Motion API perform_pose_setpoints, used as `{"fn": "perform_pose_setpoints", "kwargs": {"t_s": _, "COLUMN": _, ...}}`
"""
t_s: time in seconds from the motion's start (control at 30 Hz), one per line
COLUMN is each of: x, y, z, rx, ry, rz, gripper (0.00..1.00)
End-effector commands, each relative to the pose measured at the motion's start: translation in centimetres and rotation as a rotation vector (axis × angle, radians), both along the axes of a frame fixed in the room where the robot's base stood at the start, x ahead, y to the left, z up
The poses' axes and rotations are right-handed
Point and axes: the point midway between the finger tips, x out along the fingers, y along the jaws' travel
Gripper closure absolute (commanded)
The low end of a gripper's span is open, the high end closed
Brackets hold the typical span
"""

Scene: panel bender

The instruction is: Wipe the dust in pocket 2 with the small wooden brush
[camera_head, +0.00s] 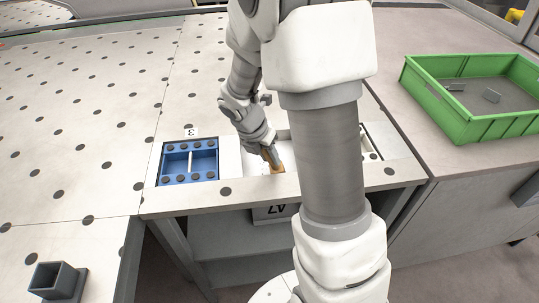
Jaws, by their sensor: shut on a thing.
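My gripper (269,149) is shut on the small wooden brush (275,164). It holds the brush tilted, with its lower end down in a pale pocket (252,163) of the table top. The pocket lies to the right of the blue insert labelled 3. No number shows beside this pocket, and my arm hides much of its right side. I cannot make out dust in it, nor tell whether the brush touches the floor of the pocket.
The blue insert (190,160) with dark round pads fills the pocket at left. A green crate (475,95) with small grey pieces stands on the right-hand table. A grey square holder (57,281) is at lower left. The dotted table top (95,90) at left is clear.

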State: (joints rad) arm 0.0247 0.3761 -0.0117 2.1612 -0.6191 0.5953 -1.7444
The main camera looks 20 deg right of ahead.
Motion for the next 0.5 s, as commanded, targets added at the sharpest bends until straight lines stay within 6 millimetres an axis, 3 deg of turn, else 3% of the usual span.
{"fn": "perform_pose_setpoints", "kwargs": {"t_s": 0.17, "x": 0.4, "y": -0.1, "z": 0.1, "rx": 0.000, "ry": 0.000, "rz": -0.001, "gripper": 1.00}}
{"fn": "perform_pose_setpoints", "kwargs": {"t_s": 0.5, "x": 3.1, "y": -0.9, "z": 0.3, "rx": 0.000, "ry": 0.001, "rz": 0.000, "gripper": 1.00}}
